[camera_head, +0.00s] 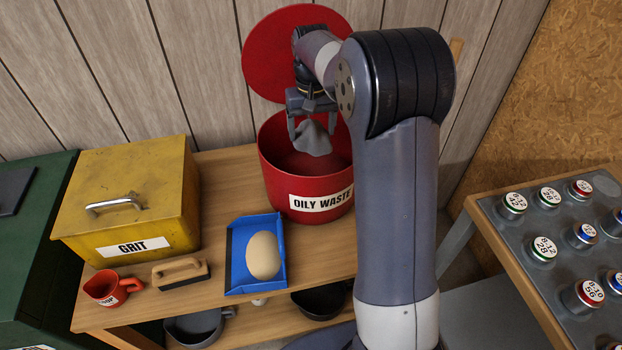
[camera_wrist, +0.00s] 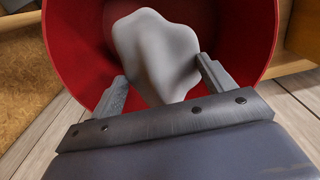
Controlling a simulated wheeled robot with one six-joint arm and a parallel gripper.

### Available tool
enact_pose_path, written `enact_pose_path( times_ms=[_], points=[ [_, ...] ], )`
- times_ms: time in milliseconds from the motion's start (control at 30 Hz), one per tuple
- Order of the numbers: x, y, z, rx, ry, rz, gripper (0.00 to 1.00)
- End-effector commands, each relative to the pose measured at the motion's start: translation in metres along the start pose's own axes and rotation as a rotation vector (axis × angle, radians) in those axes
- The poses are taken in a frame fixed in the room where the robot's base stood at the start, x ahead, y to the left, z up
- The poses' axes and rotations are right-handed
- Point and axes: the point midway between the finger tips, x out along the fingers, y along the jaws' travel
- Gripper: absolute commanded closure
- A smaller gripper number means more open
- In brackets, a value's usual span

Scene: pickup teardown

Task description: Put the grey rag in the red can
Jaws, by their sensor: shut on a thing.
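The grey rag (camera_head: 313,139) hangs from my gripper (camera_head: 312,125), which is shut on it. The rag is over the open mouth of the red can (camera_head: 306,196), labelled OILY WASTE, on the wooden bench. The can's red lid (camera_head: 268,60) stands open behind it. In the wrist view the rag (camera_wrist: 155,55) sits between the two fingers of my gripper (camera_wrist: 160,80), with the red inside of the can (camera_wrist: 75,45) beyond. The can's right side is hidden by my arm in the head view.
A rack of labelled round caps (camera_head: 545,250) is at the right.

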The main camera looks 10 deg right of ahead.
Motion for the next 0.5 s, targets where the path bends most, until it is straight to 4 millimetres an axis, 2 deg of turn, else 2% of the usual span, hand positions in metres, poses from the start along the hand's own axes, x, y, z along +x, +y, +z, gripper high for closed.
enact_pose_path(
  times_ms=[100,333,500],
  points=[
    [0.017,0.000,0.001,0.000,-0.003,0.000,0.49],
    [0.043,0.000,0.000,0.000,-0.002,0.000,0.49],
    [0.055,0.000,0.000,0.000,-0.002,0.000,0.49]
  ],
)
